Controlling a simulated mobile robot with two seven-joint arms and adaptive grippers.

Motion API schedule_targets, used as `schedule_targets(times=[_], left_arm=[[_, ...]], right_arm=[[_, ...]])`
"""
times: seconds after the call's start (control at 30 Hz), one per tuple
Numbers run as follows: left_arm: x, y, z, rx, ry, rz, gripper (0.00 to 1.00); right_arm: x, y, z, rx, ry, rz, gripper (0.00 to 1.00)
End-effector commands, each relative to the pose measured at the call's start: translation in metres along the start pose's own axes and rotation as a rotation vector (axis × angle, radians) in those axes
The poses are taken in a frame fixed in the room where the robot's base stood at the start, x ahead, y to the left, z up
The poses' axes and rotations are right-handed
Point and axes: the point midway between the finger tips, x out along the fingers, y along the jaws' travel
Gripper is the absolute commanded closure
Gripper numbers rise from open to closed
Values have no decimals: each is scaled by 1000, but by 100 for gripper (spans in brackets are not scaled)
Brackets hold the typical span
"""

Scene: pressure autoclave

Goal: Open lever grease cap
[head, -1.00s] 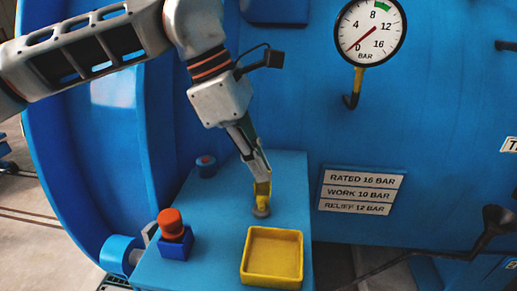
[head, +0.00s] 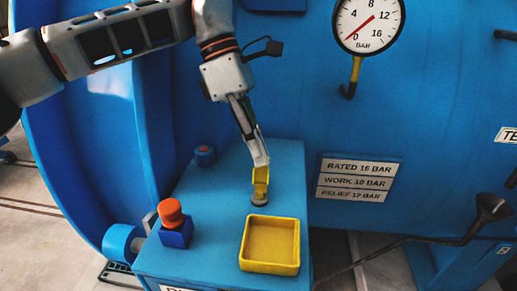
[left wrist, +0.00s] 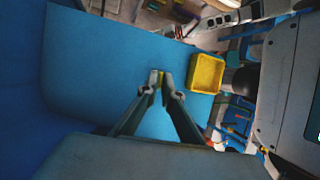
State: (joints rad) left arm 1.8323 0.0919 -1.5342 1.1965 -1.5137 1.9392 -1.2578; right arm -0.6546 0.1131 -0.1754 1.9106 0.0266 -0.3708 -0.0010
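A small yellow piece (head: 260,181), which looks like the grease cap, stands over a round grey base (head: 259,200) on the blue bench top. My left gripper (head: 261,165) comes down on it from above, fingers close together at its upper part. In the left wrist view the fingertips (left wrist: 161,77) are nearly closed with a sliver of the yellow cap (left wrist: 161,80) between them. Whether the cap is still seated on the grey base is hard to tell. My right gripper is not in view.
A yellow tray (head: 245,257) sits in front on the bench top (head: 215,240). An orange knob on a blue block (head: 176,236) is at left, and a small round knob (head: 205,155) is behind. A black-knobbed lever (head: 492,207) is at right.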

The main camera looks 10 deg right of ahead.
Motion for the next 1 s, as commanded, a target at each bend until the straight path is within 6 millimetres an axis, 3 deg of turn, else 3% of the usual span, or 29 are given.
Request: schedule_targets(times=[0.07, 0.17, 0.57, 1.0], left_arm=[[-1, 0, 0, 0, -1, 2, 100], [-1, 0, 0, 0, -1, 2, 78], [-4, 0, 0, 0, 0, 3, 78], [-66, 1, 0, -3, 0, 4, 78]], right_arm=[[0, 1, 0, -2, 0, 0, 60], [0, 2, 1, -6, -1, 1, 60], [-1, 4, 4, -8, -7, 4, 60], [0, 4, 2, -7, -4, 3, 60]])
